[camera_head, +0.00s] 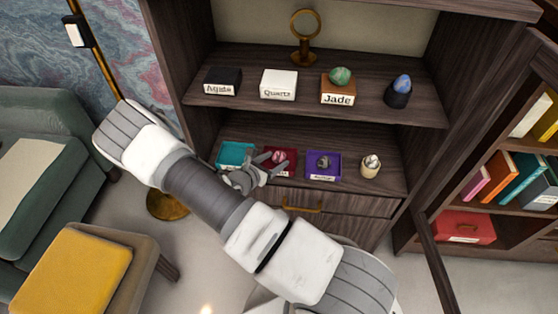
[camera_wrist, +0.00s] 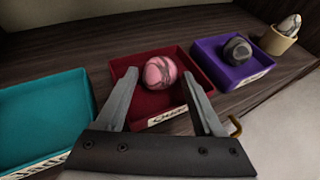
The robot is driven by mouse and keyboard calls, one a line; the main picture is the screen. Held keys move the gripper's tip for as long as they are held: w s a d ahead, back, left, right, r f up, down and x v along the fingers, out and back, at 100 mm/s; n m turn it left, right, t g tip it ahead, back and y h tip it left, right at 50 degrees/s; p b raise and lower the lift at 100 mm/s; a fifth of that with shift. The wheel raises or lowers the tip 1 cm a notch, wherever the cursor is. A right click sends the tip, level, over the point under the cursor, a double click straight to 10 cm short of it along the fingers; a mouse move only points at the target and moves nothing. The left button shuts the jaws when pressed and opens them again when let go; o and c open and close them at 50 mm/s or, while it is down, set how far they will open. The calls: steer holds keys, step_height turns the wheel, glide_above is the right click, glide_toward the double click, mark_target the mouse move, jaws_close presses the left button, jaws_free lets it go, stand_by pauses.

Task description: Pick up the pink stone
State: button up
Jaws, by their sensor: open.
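The pink stone (camera_wrist: 160,73) is round with darker bands and sits in a dark red tray (camera_wrist: 126,65) on the lower shelf. In the head view the stone (camera_head: 278,157) shows small, just beyond my gripper (camera_head: 268,168). In the wrist view my gripper (camera_wrist: 160,85) is open and empty, with one finger to each side of the stone's near side. The fingers reach over the red tray. I cannot tell whether either finger touches the stone. The label on the tray's front is partly hidden.
A teal tray (camera_wrist: 40,110) lies left of the red one, empty where visible. A purple tray (camera_wrist: 205,58) with a grey stone (camera_wrist: 237,50) is to the right, then a small pot (camera_wrist: 277,40) holding a pale stone. The upper shelf (camera_head: 365,108) hangs above.

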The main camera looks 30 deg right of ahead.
steer(key=shift+w+d+f, duration=0.25)
steer(key=shift+d, duration=0.25)
jaws_close()
steer(key=shift+r, duration=0.1)
